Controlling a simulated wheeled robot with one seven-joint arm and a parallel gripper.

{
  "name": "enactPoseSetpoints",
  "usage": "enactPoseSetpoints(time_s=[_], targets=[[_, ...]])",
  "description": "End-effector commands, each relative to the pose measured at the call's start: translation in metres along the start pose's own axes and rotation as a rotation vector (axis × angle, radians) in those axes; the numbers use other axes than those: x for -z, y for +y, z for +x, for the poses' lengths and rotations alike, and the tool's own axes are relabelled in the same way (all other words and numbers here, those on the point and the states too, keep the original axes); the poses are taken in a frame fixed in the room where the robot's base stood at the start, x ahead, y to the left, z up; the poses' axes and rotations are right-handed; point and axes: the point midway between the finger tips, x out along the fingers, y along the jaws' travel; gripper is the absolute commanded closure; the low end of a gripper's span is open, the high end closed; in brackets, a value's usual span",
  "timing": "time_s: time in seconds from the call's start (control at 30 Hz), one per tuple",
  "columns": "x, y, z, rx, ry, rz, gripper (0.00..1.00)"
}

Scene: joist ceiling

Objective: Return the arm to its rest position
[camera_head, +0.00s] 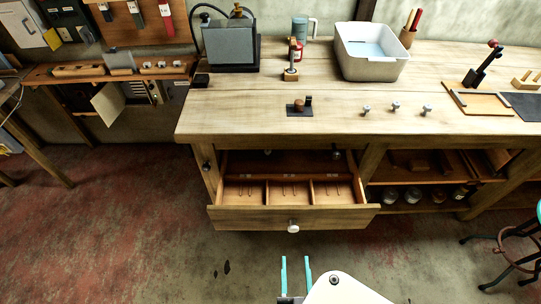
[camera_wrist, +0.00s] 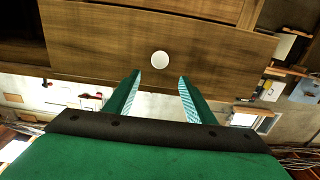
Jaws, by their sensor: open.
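My gripper (camera_head: 296,272) shows at the bottom centre of the head view, with two teal fingers apart and nothing between them. It is in front of the workbench, apart from the open drawer (camera_head: 240,217) and its round white knob (camera_head: 293,227). In the wrist view my gripper (camera_wrist: 160,90) is open and empty, its fingers to either side below the white knob (camera_wrist: 160,59) on the wooden drawer front (camera_wrist: 100,42). Most of my arm is out of view in the head view; a white link shows beside the gripper.
The drawer juts out from the workbench (camera_head: 240,110), with divided compartments inside. A grey-white bin (camera_head: 372,68) and small tools stand on the bench top. A stool (camera_head: 515,245) is at the right. The floor (camera_head: 130,220) at the left is clear.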

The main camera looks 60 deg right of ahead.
Motion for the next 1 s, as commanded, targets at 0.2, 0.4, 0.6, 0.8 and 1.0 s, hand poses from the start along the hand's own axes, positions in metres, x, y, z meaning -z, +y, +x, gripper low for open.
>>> enactPoseSetpoints(time_s=[0.2,0.4,0.6,0.8,1.0], targets=[[0.000,-0.001,0.000,0.003,-0.001,0.000,0.50],[0.014,-0.035,-0.018,0.104,-0.025,-0.006,0.50],[0.050,-0.099,-0.067,0.329,-0.078,-0.024,0.50],[0.093,-0.146,-0.122,0.555,-0.130,-0.050,0.50],[0.140,-0.174,-0.175,0.769,-0.180,-0.080,0.50]])
